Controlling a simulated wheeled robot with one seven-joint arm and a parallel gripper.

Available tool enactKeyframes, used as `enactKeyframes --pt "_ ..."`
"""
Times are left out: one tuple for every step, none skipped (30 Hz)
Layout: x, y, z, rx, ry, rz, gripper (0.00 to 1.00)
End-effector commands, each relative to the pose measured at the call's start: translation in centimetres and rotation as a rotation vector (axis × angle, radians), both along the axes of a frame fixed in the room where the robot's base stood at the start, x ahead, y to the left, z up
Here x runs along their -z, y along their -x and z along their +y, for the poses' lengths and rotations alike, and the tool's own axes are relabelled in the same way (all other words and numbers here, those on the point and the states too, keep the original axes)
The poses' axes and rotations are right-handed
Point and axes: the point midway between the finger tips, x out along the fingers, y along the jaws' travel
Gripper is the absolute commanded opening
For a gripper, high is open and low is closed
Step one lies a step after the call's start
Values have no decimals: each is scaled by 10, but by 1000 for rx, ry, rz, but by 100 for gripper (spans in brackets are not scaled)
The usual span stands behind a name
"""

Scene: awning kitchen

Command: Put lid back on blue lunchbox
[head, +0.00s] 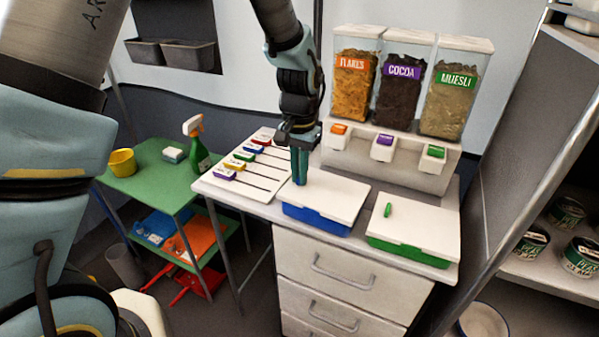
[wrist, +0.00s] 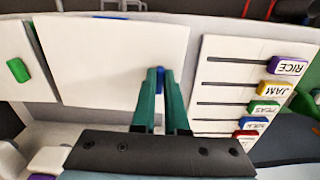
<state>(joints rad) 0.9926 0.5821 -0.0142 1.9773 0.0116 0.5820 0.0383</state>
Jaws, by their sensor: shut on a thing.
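The blue lunchbox (head: 316,220) stands on the white counter. Its white lid (head: 332,198) lies over the top of the box; I cannot tell whether it is fully seated. The lid also fills the upper left of the wrist view (wrist: 105,55). My gripper (head: 300,180) points down at the lid's left end. In the wrist view its fingertips (wrist: 160,75) are shut on the lid's small blue handle (wrist: 160,80), which they mostly hide.
A green lunchbox (head: 405,248) with its white lid stands close on the right. A board with labelled coloured sliders (head: 245,165) lies on the left. The cereal dispenser (head: 390,155) rises behind. A green cart (head: 150,182) stands further left.

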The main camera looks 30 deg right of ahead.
Motion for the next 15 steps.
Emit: enactKeyframes --pt "0 0 0 0 0 0 0" --pt "0 0 0 0 0 0 0" --pt "0 0 0 0 0 0 0" --pt "0 0 0 0 0 0 0" --pt "0 0 0 0 0 0 0" --pt "1 0 0 0 0 0 0" --pt "1 0 0 0 0 0 0" --pt "2 0 0 0 0 0 0" --pt "2 0 0 0 0 0 0" --pt "3 0 0 0 0 0 0" --pt "4 0 0 0 0 0 0" --pt "4 0 0 0 -1 0 0" --pt "5 0 0 0 -1 0 0" --pt "6 0 0 0 -1 0 0" --pt "6 0 0 0 -1 0 0"
